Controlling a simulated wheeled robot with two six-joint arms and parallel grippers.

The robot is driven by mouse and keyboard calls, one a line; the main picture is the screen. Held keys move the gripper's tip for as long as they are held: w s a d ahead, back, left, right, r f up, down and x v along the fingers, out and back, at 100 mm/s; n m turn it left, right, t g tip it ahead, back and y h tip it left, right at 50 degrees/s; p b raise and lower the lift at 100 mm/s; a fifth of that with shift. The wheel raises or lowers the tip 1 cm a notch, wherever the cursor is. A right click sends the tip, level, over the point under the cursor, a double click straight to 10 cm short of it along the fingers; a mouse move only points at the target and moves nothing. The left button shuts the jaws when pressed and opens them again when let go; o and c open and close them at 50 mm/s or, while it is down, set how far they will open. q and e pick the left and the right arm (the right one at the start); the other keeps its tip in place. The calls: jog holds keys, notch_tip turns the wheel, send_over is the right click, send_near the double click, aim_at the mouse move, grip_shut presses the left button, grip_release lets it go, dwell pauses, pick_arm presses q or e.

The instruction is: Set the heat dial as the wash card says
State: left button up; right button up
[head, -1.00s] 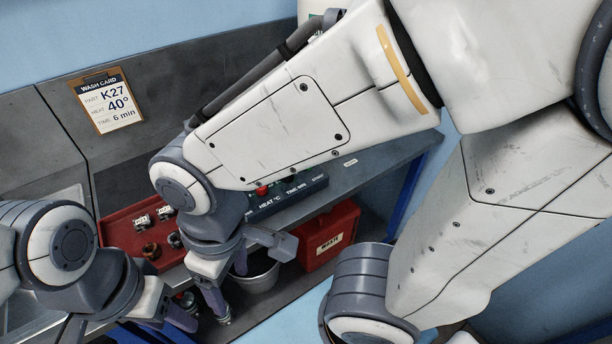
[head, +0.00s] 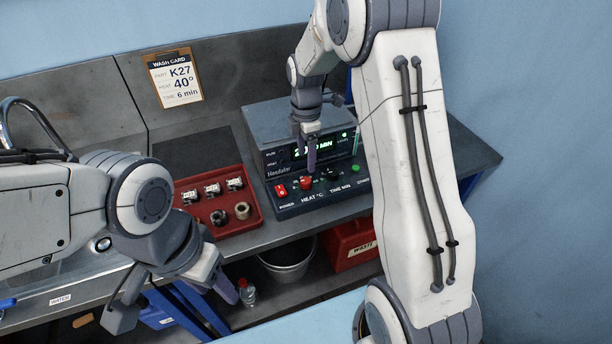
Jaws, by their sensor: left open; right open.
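The wash card (head: 175,80) hangs on the back panel and reads part K27, heat 40°, time 6 min. The heat dial (head: 306,184) is a red knob on the front panel of the control unit (head: 272,125), above the label HEAT °C. My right gripper (head: 311,166) is open, pointing down just above the heat dial and in front of the display; its fingers partly cover the display digits and the dial. Whether it touches the dial I cannot tell. The dial's setting is too small to read. My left gripper (head: 172,304) is open and empty, low in front of the bench.
The panel also has a red power switch (head: 281,190), a dark time knob (head: 333,174) and a green start button (head: 354,168). A red tray (head: 236,228) with several small parts is left of the unit. A bucket (head: 288,265) and red waste bin (head: 350,243) stand below.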

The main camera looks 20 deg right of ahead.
aim_at(306, 180)
notch_tip(306, 180, down, 9)
jog(key=shift+r+p, duration=0.15)
jog(key=shift+p, duration=0.75)
grip_shut()
